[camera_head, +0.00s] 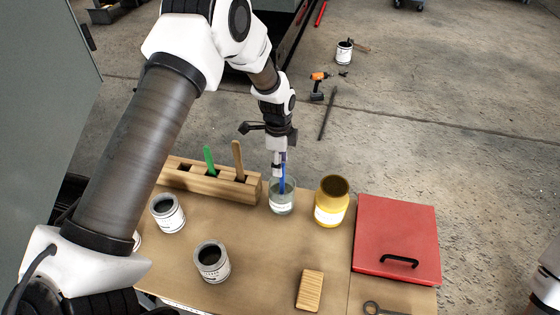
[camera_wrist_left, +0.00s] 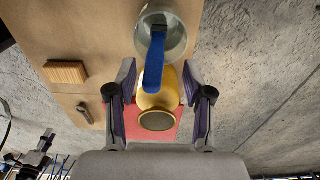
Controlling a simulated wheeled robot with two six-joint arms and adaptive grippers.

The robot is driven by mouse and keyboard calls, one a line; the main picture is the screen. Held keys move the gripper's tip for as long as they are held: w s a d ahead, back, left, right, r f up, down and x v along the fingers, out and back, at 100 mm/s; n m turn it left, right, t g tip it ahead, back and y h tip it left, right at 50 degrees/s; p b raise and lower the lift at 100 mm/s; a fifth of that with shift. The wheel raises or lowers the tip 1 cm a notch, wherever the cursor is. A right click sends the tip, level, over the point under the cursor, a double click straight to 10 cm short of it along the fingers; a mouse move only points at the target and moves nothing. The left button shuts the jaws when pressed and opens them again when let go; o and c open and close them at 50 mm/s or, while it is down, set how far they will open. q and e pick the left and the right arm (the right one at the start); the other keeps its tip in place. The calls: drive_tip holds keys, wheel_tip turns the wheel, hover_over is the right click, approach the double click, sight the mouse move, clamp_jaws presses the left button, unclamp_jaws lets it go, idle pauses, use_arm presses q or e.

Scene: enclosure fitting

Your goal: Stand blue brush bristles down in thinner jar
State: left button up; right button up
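The blue brush (camera_head: 283,178) stands in the clear thinner jar (camera_head: 282,208) in the head view, its handle up out of the mouth. In the left wrist view the blue handle (camera_wrist_left: 154,66) rises from the glass jar (camera_wrist_left: 174,43) and leans on or near its rim. Its bristle end is not clear to see. My left gripper (camera_head: 278,160) is right above the jar, pointing down. In the left wrist view its fingers (camera_wrist_left: 160,75) are wide apart on either side of the handle, with gaps showing. My right gripper is out of view.
A wooden holder (camera_head: 215,186) with a green brush (camera_head: 209,160) and a tan-handled brush (camera_head: 238,160) is left of the jar. A yellow jar (camera_head: 330,208) stands close on the right, beside a red case (camera_head: 397,230). Open cans (camera_head: 212,262) and a wooden block (camera_head: 310,290) are nearer.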

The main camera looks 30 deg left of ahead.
use_arm(q)
wheel_tip(320, 180, up, 12)
drive_tip(key=shift+a, duration=0.25)
idle(0.3)
drive_tip(key=shift+f, duration=0.1)
idle(0.7)
